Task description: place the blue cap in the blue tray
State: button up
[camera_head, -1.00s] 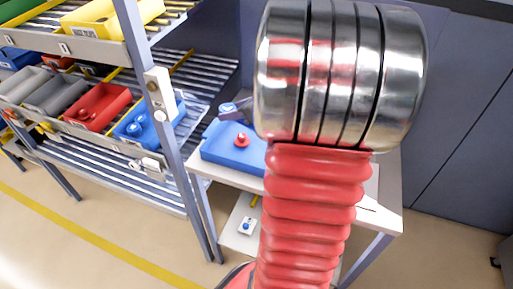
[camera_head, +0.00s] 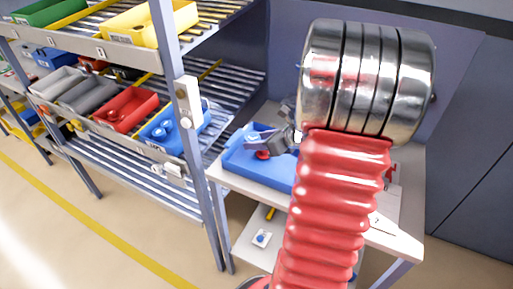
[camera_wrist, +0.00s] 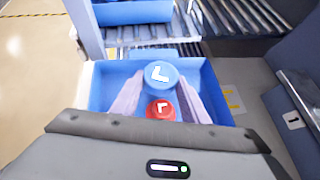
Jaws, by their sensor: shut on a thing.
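The blue cap (camera_wrist: 159,76), with a white mark on top, sits between the fingertips of my gripper (camera_wrist: 161,84) in the wrist view. In the head view my gripper (camera_head: 262,139) holds the blue cap (camera_head: 252,136), small and partly hidden, above the blue tray (camera_head: 274,177). The blue tray (camera_wrist: 103,86) stands on a small table, and its walls surround the held cap in the wrist view. A red cap (camera_wrist: 161,110) shows between my fingers in the tray area; it also appears in the head view (camera_head: 263,155), just below the gripper.
A shelf rack at left holds grey bins, a red bin (camera_head: 126,108) and a blue bin (camera_head: 160,140) with blue caps. Its upright post (camera_head: 190,110) stands close left of the table (camera_head: 395,240). A white plate with a blue part (camera_head: 261,238) lies lower down.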

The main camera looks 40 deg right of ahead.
aim_at(257, 152)
notch_tip(257, 152, down, 2)
jog(key=shift+f, duration=0.1)
jog(key=shift+c, duration=0.9)
jog(key=shift+s+f, duration=0.1)
jog(key=shift+f, duration=0.35)
grip_shut()
jog(key=o, duration=0.7)
grip_release()
jog(key=o, duration=0.5)
jog(key=shift+r, duration=0.1)
jog(key=shift+r, duration=0.1)
jog(key=shift+s+d+r, duration=0.1)
jog(key=shift+s+r, duration=0.05)
jog(key=v, duration=1.1)
jog(key=shift+s+r, duration=0.1)
jog(key=shift+s, duration=0.05)
